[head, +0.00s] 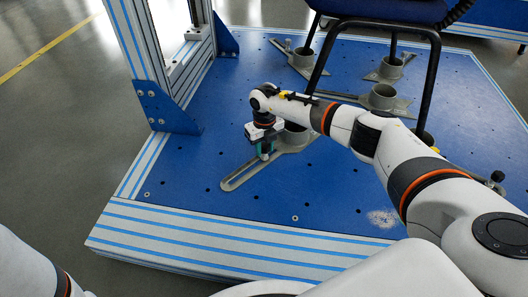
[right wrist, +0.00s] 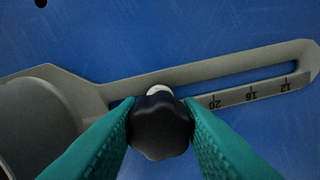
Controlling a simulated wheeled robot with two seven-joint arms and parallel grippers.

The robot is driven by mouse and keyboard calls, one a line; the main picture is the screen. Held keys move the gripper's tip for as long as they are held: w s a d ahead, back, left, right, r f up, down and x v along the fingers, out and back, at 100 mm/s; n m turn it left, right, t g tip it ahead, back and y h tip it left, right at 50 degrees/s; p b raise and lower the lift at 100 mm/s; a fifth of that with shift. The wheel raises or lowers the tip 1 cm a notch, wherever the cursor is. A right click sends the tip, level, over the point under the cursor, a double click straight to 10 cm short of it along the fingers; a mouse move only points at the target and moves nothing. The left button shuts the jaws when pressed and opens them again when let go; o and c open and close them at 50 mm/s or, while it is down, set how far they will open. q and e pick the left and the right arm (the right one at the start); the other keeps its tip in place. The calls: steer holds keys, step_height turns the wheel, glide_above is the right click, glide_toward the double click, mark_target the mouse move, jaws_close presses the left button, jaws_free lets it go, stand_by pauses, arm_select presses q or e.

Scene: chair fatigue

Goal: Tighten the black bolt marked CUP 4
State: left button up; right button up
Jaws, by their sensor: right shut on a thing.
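A black bolt knob (right wrist: 160,125) sits between the two teal fingers of my right gripper (right wrist: 160,130) in the right wrist view, and the fingers are shut on it. The bolt stands on a grey metal bracket (head: 238,176) with a long slot and a round cup (head: 293,137). The bracket also shows in the right wrist view (right wrist: 220,75), with a scale of engraved numbers beside the slot. In the head view my right gripper (head: 265,152) points down at the bracket and hides the bolt. No CUP 4 marking is readable. My left gripper is outside both views.
Several similar brackets with cups (head: 383,98) lie on the blue perforated platform (head: 330,190). A chair with black legs (head: 428,85) stands over them to the right. A blue-and-silver upright frame (head: 135,45) rises at the left. The platform front is mostly clear.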

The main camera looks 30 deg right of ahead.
steer(key=shift+r+m+p, duration=0.2)
steer(key=shift+m+p, duration=0.75)
steer(key=shift+m, duration=0.05)
steer(key=shift+m+p, duration=0.5)
steer(key=shift+m, duration=0.2)
steer(key=shift+f+m, duration=0.2)
steer(key=shift+m, duration=0.1)
steer(key=shift+r+m+p, duration=0.2)
steer(key=shift+m+p, duration=0.5)
steer(key=shift+p, duration=0.15)
steer(key=shift+m+p, duration=0.55)
steer(key=shift+m, duration=0.35)
steer(key=shift+f, duration=0.1)
steer(key=shift+f+m, duration=0.1)
steer(key=shift+m, duration=0.3)
